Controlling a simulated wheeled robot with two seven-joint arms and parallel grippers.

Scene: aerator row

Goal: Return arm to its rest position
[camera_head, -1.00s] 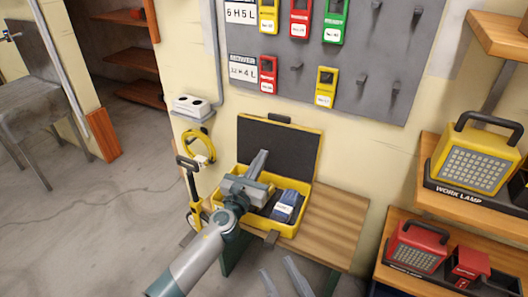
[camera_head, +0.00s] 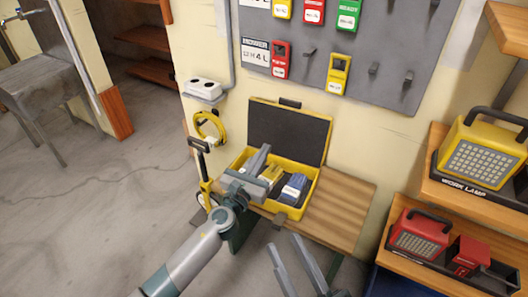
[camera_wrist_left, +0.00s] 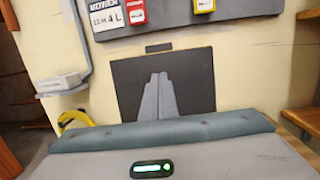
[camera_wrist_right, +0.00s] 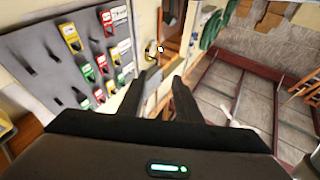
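My left gripper (camera_head: 263,149) is over the left part of the open yellow case (camera_head: 317,186). Its two fingers lie together with nothing visible between them. They also show in the left wrist view (camera_wrist_left: 158,78) against the case's dark lid. My right gripper (camera_head: 284,243) is low in the head view, in front of the bench. Its fingers are apart and empty, as the right wrist view (camera_wrist_right: 168,75) also shows. The case holds a yellow item (camera_head: 271,174) and a blue item (camera_head: 294,188); my left gripper hides part of the inside.
The case stands on a wooden bench (camera_head: 345,210) against the wall. A grey board (camera_head: 385,45) with hanging devices is above. Shelves with a yellow work lamp (camera_head: 478,152) and a red lamp (camera_head: 418,238) are at right. A yellow-black tool (camera_head: 202,170) stands left of the case.

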